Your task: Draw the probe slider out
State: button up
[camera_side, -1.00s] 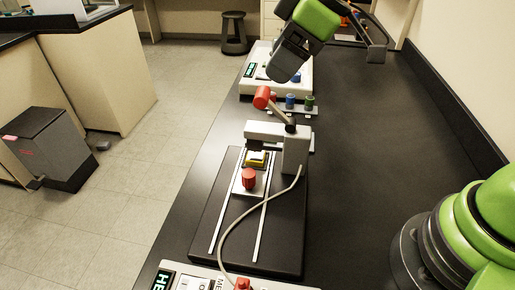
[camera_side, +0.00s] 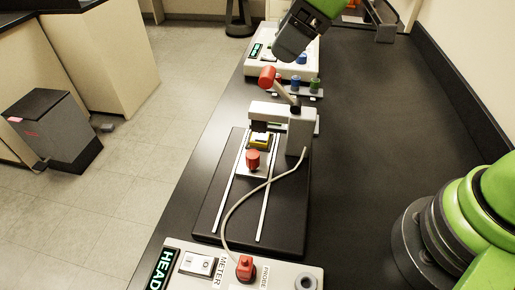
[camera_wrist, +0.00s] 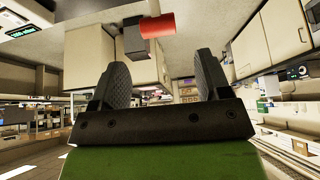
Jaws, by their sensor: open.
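The profiler stands on a black base plate (camera_side: 275,222) with two pale rails. A carriage with a red knob (camera_side: 253,160) and a yellow-edged sample block (camera_side: 261,139) sits between the rails, near their far end. A grey column (camera_side: 300,132) with a horizontal arm stands over it. A lever with a red cylindrical end (camera_side: 267,77) tilts up from the column. My gripper (camera_wrist: 160,75) is open and empty, its two dark fingers apart. In the side view it hangs beyond and above the lever, apart from the profiler; its fingertips are unclear there.
A meter box (camera_side: 200,264) with switches and a red plug stands at the near edge; a grey cable (camera_side: 228,211) runs from it to the column. Another white instrument (camera_side: 255,67) and blue and green knobs (camera_side: 315,87) stand behind. The black bench (camera_side: 375,130) is clear on the right.

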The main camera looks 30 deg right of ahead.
jog(key=shift+c, duration=1.3)
notch_tip(320, 180, up, 6)
jog(key=shift+a+f, duration=0.1)
jog(key=shift+f, duration=0.05)
jog(key=shift+c, duration=0.4)
jog(key=m+g+h, duration=0.4)
jog(key=m, duration=1.1)
send_over(252, 155)
notch_tip(252, 155, down, 25)
jog(key=shift+f, duration=0.1)
